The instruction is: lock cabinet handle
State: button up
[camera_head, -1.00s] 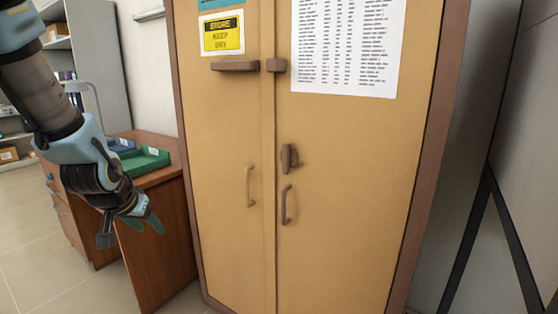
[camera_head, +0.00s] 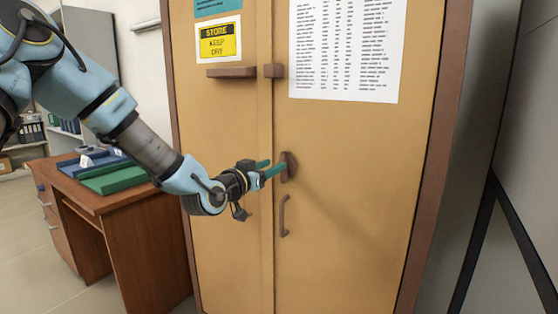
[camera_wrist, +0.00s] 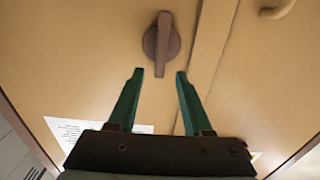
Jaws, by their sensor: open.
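The tan two-door cabinet (camera_head: 345,240) fills the middle of the head view, its doors meeting at a vertical seam. The brown turn handle (camera_head: 289,166) is on the right door. In the wrist view the turn handle (camera_wrist: 161,43) shows as a bar on a round plate, upright in that picture. My gripper (camera_head: 276,165) points at it with green fingers apart and empty. In the wrist view my gripper (camera_wrist: 159,72) has its fingertips on either side of the bar's near end; I cannot tell whether they touch it.
A brown pull handle (camera_head: 283,216) is just below the turn handle. A ledge-like bar (camera_head: 231,72) and a small block (camera_head: 274,71) sit higher on the doors. A wooden desk (camera_head: 150,240) with a green tray (camera_head: 114,180) stands left of the cabinet.

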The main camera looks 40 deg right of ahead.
aim_at(282, 160)
jog(key=shift+p+x, duration=0.4)
jog(key=shift+x, duration=1.8)
jog(key=shift+a, duration=0.1)
grip_shut()
